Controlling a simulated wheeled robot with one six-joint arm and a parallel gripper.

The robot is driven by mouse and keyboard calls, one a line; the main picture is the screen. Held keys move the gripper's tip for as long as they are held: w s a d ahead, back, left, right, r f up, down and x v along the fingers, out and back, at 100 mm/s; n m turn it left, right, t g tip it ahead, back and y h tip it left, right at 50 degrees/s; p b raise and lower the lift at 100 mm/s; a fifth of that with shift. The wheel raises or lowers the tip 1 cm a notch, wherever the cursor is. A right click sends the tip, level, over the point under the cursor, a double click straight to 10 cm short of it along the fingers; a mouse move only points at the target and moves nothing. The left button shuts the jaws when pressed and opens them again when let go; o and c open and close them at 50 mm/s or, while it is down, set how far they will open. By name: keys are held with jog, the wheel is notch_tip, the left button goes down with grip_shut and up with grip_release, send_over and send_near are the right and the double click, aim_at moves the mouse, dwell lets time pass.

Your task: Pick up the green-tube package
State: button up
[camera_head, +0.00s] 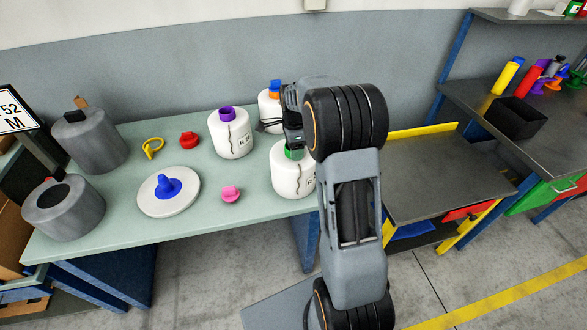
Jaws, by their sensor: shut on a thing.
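The green-tube package is a white yarn bobbin (292,172) with a green tube (293,153) at its top. It stands near the right front edge of the pale green table. My gripper (292,143) points down over it and is shut on the green tube. The fingertips are partly hidden by my wrist, and my arm covers the bobbin's right side. I cannot tell whether its base touches the table.
A purple-tube bobbin (230,137) stands to the left. A blue-and-orange-tube bobbin (268,108) stands close behind. A white disc with a blue cone (168,187), a pink piece (231,194) and grey cylinders (90,145) occupy the left. A grey cart (440,178) is at right.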

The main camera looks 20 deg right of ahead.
grip_shut()
jog(key=shift+w+r, duration=0.1)
jog(key=shift+r, duration=0.05)
jog(key=shift+r, duration=0.15)
jog(key=s+d+r+b, duration=0.2)
jog(key=s+d+r, duration=0.2)
jog(key=s+r, duration=0.8)
jog(key=shift+s+r+b, duration=0.3)
jog(key=shift+s+b, duration=0.05)
jog(key=shift+s, duration=0.4)
dwell(0.4)
